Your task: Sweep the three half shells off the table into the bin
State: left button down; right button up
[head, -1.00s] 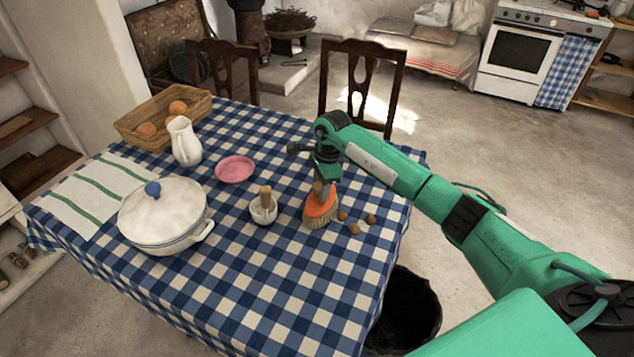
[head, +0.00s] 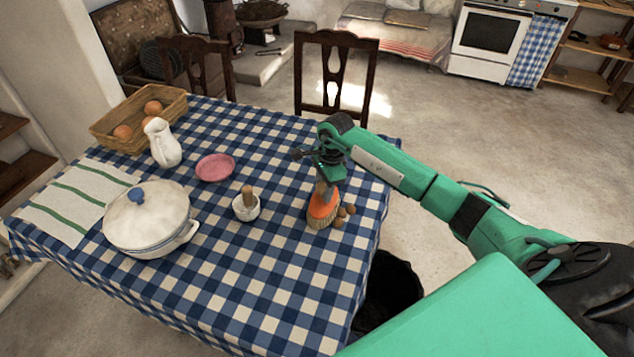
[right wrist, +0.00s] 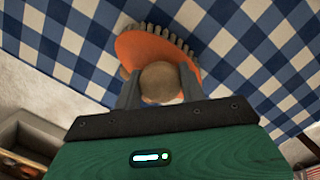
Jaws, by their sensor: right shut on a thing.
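My right gripper (head: 325,179) is shut on an orange brush (head: 323,205) with pale bristles, whose bristles face down at the tablecloth. In the right wrist view the brush (right wrist: 150,45) and its round handle end sit between the fingers (right wrist: 158,88). Three small brown half shells (head: 343,212) lie close together just right of the bristles, near the table's right edge; I cannot tell if the brush touches them. The black bin (head: 392,290) stands on the floor below that edge, partly hidden by my arm. The checked table (head: 270,285) lies under the brush. My left gripper is not in view.
A white mortar with a pestle (head: 246,208), a pink plate (head: 215,167), a white jug (head: 162,145), a lidded pot (head: 147,222) and an egg basket (head: 105,135) stand to the left. The table's front is bare. A chair (head: 335,75) stands behind.

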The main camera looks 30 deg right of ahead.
jog(key=shift+s+d+p, duration=0.45)
jog(key=shift+s+d, duration=0.2)
jog(key=shift+s, duration=0.1)
jog(key=shift+s+d+p, duration=0.35)
jog(key=shift+s+d, duration=0.2)
jog(key=shift+s, duration=0.1)
jog(key=shift+s+d, duration=0.8)
jog(key=shift+s, duration=0.1)
jog(key=shift+s+d, duration=1.4)
jog(key=shift+s, duration=0.3)
jog(key=shift+s+d, duration=1.4)
jog(key=shift+s, duration=0.25)
notch_tip(320, 180, up, 7)
jog(key=p, duration=0.2)
jog(key=shift+f, duration=0.15)
